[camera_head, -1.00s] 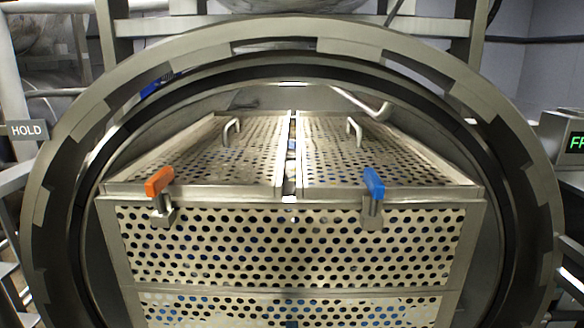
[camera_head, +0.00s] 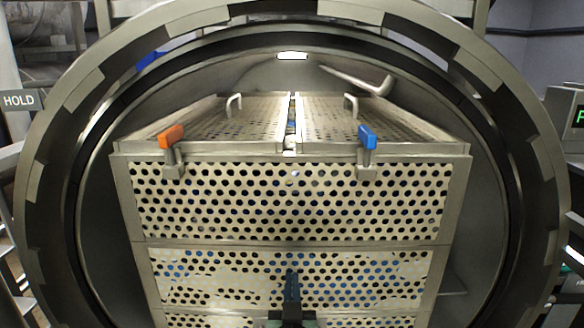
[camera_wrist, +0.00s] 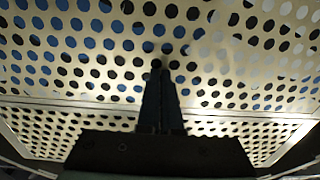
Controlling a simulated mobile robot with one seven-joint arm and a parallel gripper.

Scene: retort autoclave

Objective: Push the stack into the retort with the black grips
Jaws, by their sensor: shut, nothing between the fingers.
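The stack of perforated metal baskets (camera_head: 290,243) stands upright inside the round mouth of the retort (camera_head: 45,130). Its top has two lid halves with small wire handles. An orange-gripped clamp (camera_head: 171,136) sits at its upper front left and a blue-gripped clamp (camera_head: 367,139) at its upper front right. I see no black grips. My gripper (camera_head: 291,278) is dark, shut and empty, low in front of the stack's middle. In the wrist view, my gripper's fingertips (camera_wrist: 163,66) are at the perforated front wall (camera_wrist: 75,62) and appear to touch it; exact contact is unclear.
A HOLD sign (camera_head: 20,101) stands left of the retort ring. A grey box with a green display (camera_head: 570,120) stands at the right. A bent metal pipe (camera_head: 362,84) crosses above the stack's right lid.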

